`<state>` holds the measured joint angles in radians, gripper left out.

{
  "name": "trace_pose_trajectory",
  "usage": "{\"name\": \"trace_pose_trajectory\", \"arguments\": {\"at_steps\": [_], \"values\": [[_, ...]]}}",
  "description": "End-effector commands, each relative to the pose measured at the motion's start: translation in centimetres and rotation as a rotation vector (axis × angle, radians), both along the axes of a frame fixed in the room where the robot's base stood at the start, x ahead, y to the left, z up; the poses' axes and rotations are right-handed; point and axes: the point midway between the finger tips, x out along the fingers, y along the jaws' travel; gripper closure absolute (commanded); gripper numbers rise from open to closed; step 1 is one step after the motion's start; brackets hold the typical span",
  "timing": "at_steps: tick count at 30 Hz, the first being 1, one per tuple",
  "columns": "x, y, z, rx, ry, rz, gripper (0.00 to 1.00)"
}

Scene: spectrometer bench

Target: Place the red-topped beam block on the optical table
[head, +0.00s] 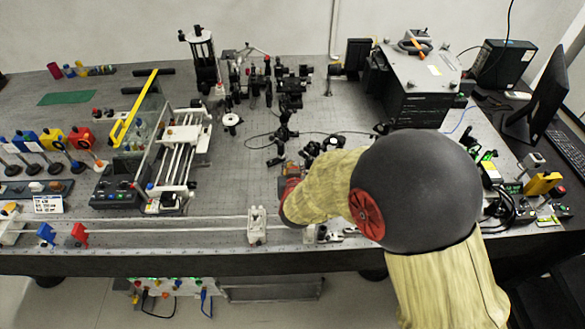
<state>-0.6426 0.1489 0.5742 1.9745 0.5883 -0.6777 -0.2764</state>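My arm reaches in from the right over the front middle of the optical table (235,185). My gripper (290,172) is at its far end, small and mostly hidden behind my wrist, low over the table. A small reddish-orange patch shows there; I cannot tell whether it is part of my gripper or the red-topped beam block. I cannot make out the fingers or whether they hold anything. No other piece is clearly the red-topped beam block.
A white block (257,226) stands on the front rail, left of my wrist. A white-railed apparatus (180,150) stands to the left. Black optical mounts (288,100) crowd the table behind my gripper. A large dark instrument box (415,85) stands at the back right. Bare perforated surface lies left of my gripper.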

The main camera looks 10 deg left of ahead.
Motion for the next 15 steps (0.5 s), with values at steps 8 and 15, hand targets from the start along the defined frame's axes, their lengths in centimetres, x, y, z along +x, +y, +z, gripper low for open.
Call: {"name": "trace_pose_trajectory", "arguments": {"at_steps": [8, 15], "values": [[-0.01, -0.01, 0.02, 0.0, 0.0, 0.0, 0.67], [-0.01, -0.01, 0.02, 0.0, 0.0, 0.0, 0.61]]}}
